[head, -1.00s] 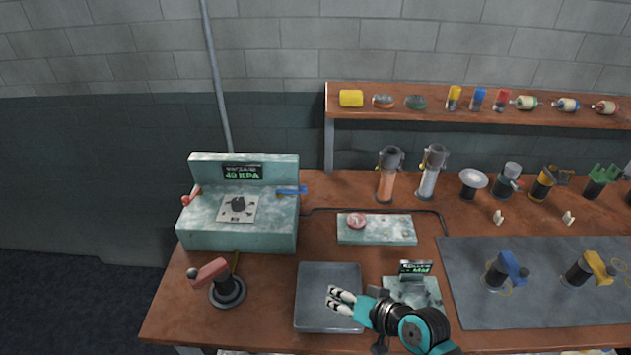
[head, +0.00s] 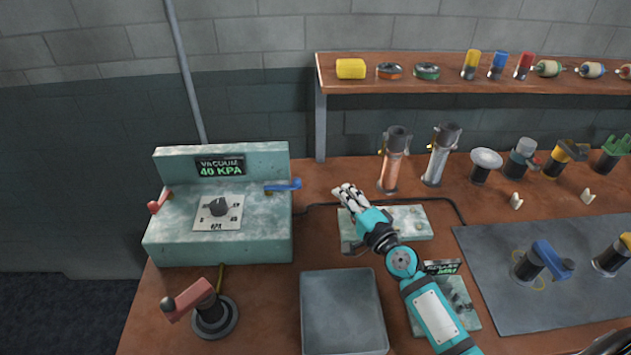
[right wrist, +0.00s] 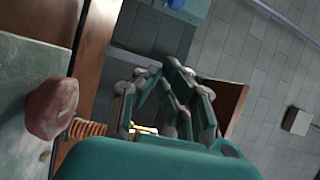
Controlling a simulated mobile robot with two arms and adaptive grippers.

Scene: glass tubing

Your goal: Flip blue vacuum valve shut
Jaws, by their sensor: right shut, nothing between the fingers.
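The teal vacuum box (head: 165,235) stands at the left of the bench, its display (head: 220,167) reading "VACUUM 40 KPA". My left gripper is not in view.
A red lever (head: 158,202) sits at the box's left side, and a dial (head: 217,207) on its front. A red knob (right wrist: 52,108) is close by in the right wrist view. A grey tray (head: 343,315) and a red-handled stand (head: 212,318) are nearer. Glass cylinders (head: 393,165) stand behind right.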

